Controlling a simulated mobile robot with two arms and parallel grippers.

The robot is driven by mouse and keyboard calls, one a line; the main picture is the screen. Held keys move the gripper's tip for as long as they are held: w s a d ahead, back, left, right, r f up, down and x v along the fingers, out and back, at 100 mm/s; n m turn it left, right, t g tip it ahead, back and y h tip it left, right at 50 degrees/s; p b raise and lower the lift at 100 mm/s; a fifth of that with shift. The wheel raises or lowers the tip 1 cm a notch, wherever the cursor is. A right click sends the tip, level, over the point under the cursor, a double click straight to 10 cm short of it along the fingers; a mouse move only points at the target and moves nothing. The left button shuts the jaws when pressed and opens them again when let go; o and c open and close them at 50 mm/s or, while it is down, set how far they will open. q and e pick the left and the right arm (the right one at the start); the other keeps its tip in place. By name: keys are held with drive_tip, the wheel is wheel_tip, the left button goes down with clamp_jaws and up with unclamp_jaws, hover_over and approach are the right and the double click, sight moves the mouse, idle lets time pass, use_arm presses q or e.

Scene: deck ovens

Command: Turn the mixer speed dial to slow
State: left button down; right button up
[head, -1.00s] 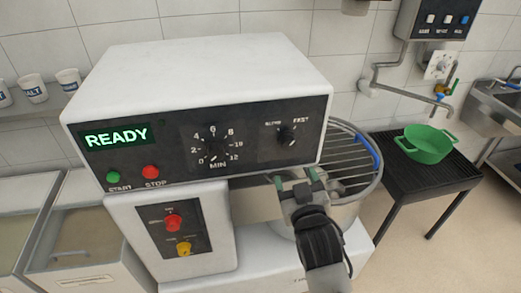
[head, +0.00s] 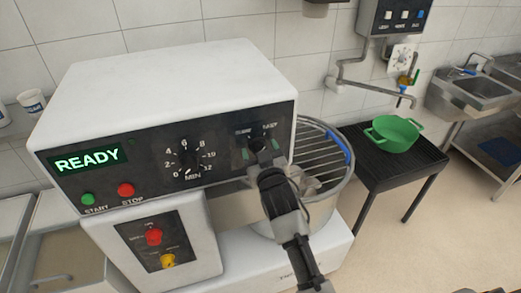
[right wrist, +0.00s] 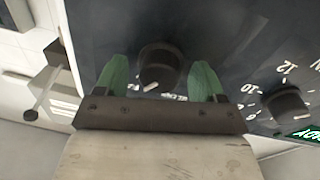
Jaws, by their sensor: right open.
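The mixer (head: 170,85) has a dark control panel with a lit READY display (head: 87,161). The small black speed dial (head: 255,135) is at the panel's right end, partly hidden in the head view by my right gripper (head: 262,151). In the right wrist view the speed dial (right wrist: 160,66) sits between the two green fingertips of the right gripper (right wrist: 160,82). The fingers are open, one on each side of the dial, with a visible gap at both sides. The dial's labels are too small or covered to read. My left gripper is not in view.
The minute timer dial (head: 184,160) lies left of the speed dial, with green START (head: 88,199) and red STOP (head: 126,190) buttons beyond. A wire guard (head: 322,150) and bowl are right of the panel. A green pot (head: 393,135) stands on a black table (head: 408,165).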

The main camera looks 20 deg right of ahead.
drive_tip(key=c, duration=0.9)
drive_tip(key=shift+n, duration=0.4)
drive_tip(key=shift+f+n+t+y+p, duration=0.15)
drive_tip(key=shift+n+p, duration=0.3)
drive_tip(key=shift+n, duration=2.95)
drive_tip(key=shift+r+n+t+y+p, duration=0.15)
drive_tip(key=shift+n+t+p, duration=0.2)
drive_tip(key=shift+n, duration=3.05)
drive_tip(key=shift+f, duration=0.1)
